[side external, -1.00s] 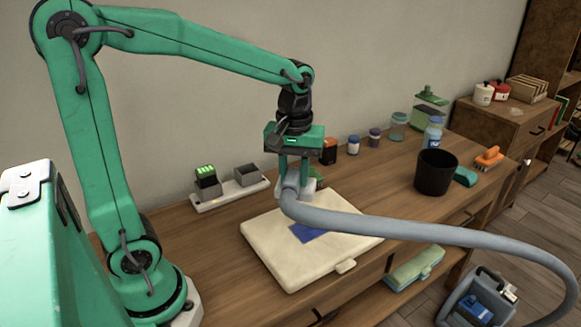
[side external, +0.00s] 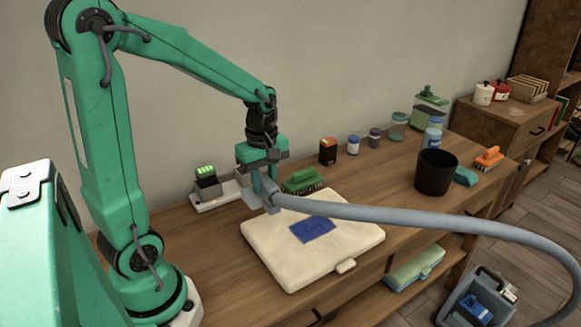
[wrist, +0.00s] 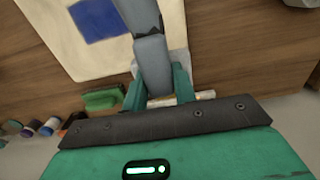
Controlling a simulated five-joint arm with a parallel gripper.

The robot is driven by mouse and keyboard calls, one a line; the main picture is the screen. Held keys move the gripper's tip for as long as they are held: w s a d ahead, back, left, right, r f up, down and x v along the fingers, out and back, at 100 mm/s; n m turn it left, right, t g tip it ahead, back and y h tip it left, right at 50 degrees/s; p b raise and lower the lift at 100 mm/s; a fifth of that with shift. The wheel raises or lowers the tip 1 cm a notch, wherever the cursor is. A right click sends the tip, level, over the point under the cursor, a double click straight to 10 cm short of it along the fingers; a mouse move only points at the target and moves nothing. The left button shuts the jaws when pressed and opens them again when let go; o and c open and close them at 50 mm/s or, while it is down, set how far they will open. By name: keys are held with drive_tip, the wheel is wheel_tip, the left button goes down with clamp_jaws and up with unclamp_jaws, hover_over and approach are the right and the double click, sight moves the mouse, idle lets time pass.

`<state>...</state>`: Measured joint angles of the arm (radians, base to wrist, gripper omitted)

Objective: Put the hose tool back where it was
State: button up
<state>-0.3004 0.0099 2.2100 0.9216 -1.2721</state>
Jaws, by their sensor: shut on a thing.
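My gripper (side external: 262,188) is shut on the grey hose tool (side external: 271,197), over the back left corner of the cream cushion (side external: 275,262). In the wrist view, my teal fingers (wrist: 158,88) stand on both sides of the tool's grey neck (wrist: 153,62). The tool's pale head (wrist: 178,64) shows partly behind the fingers. I cannot tell whether the head touches anything. A grey hose (side external: 400,214) runs from the tool to the right, down to a grey-blue machine (side external: 478,302) on the floor. A blue patch (side external: 313,229) lies on the cushion.
A charger (side external: 207,186) with a green-lit battery stands left of my gripper, close by. A green brush (side external: 303,181) lies behind the cushion. Several small jars (side external: 353,145) line the wall. A black bin (side external: 435,174) and an orange brush (side external: 488,158) stand to the right.

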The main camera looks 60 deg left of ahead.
drive_tip(key=a+f, duration=0.6)
drive_tip(key=a, duration=0.5)
drive_tip(key=shift+s+f, duration=0.3)
drive_tip(key=shift+s, duration=0.05)
drive_tip(key=shift+f, duration=2)
drive_tip(key=shift+f, duration=0.1)
drive_tip(key=o, duration=0.9)
wheel_tip(320, 180, up, 12)
drive_tip(key=shift+r, duration=0.15)
